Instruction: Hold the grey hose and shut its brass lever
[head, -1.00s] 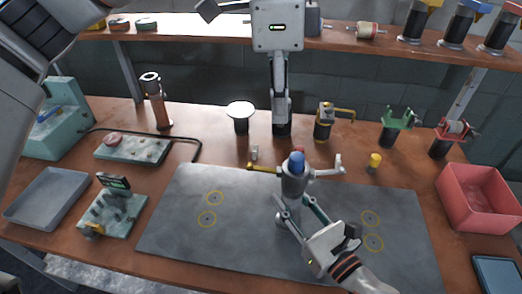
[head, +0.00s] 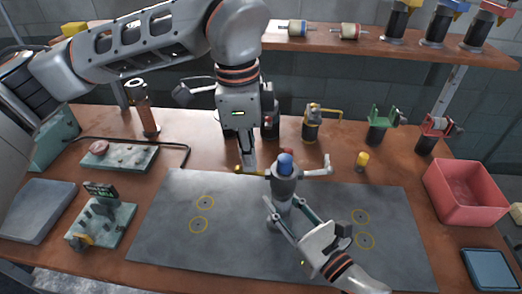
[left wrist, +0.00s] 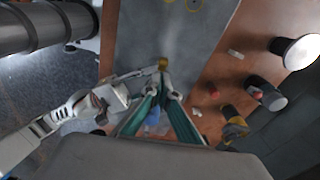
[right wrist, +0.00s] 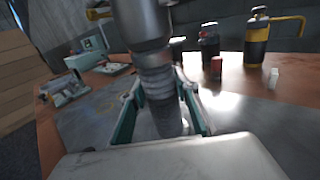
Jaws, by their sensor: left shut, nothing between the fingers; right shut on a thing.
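The grey hose (head: 286,184) stands upright near the middle of the grey mat, with a blue cap on top. Its ribbed part fills the right wrist view (right wrist: 158,85). My right gripper (head: 288,207) is shut around it, one finger on each side. The brass lever (head: 258,172) sticks out to the left from the hose's upper part. In the left wrist view, the brass end (left wrist: 163,63) shows just beyond the tips; contact is unclear.
The grey mat (head: 170,225) is mostly clear. Behind it stand a black-and-brass fitting (head: 311,128), a green holder (head: 379,128) and a small yellow-capped piece (head: 362,160). A red bin (head: 465,192) is at right, a green device (head: 98,220) at left.

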